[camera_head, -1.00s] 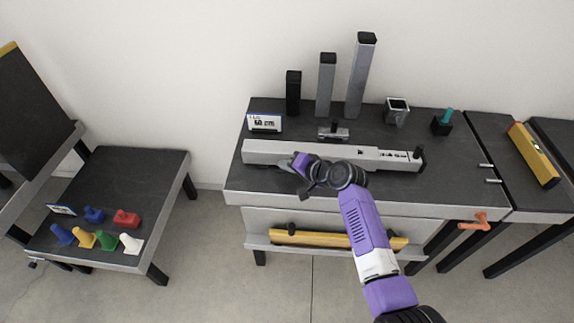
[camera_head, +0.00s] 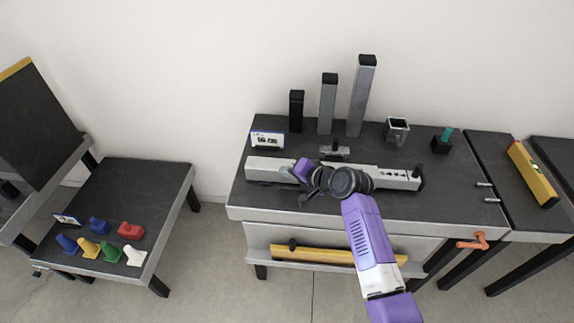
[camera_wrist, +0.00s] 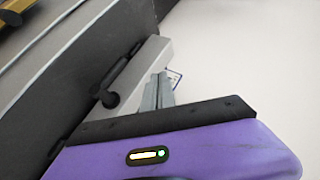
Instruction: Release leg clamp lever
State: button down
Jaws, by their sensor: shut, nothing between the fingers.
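A long light-grey bar (camera_head: 262,168) lies along the dark-topped workbench, with a black knob near its right end (camera_head: 417,172). An orange lever-shaped handle (camera_head: 478,241) sits at the bench's front right edge. I cannot tell for sure which part is the leg clamp lever. My gripper (camera_head: 292,178) is over the left part of the bar and hides some of it. In the wrist view my gripper (camera_wrist: 158,90) has its grey fingers together and empty. There the grey bar (camera_wrist: 150,62) runs behind the fingers, with a black knob or lever (camera_wrist: 108,98) on its side, apart from them.
Three upright posts (camera_head: 328,105), a small clamp-like block (camera_head: 334,152), a label card (camera_head: 267,139) and a square metal cup (camera_head: 397,130) stand behind the bar. A yellow level (camera_head: 325,255) lies on the lower shelf. A side table (camera_head: 125,190) holds coloured pieces.

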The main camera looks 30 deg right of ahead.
jog(key=s+a+r, duration=0.2)
jog(key=s+r, duration=0.1)
jog(key=r, duration=0.3)
jog(key=shift+a, duration=0.15)
jog(key=shift+s, duration=0.1)
jog(key=w+d+r+n+t+h, duration=0.1)
jog(key=d+r+t+h, duration=0.15)
jog(key=r, duration=0.25)
jog(key=s+d+n+t+h, duration=0.1)
jog(key=s+n+t, duration=0.1)
jog(key=s, duration=0.3)
jog(key=s+a+n, duration=0.2)
jog(key=s+a, duration=0.1)
jog(key=s, duration=1)
jog(key=s+a+f+n+b, duration=0.1)
jog(key=s+a+n, duration=0.2)
jog(key=s, duration=1)
jog(key=s+a+n+g+b, duration=0.1)
jog(key=s+a, duration=0.3)
jog(key=s, duration=1)
jog(key=shift+a+f+n+y, duration=0.2)
jog(key=shift+a+n+y, duration=0.25)
jog(key=shift+n, duration=0.35)
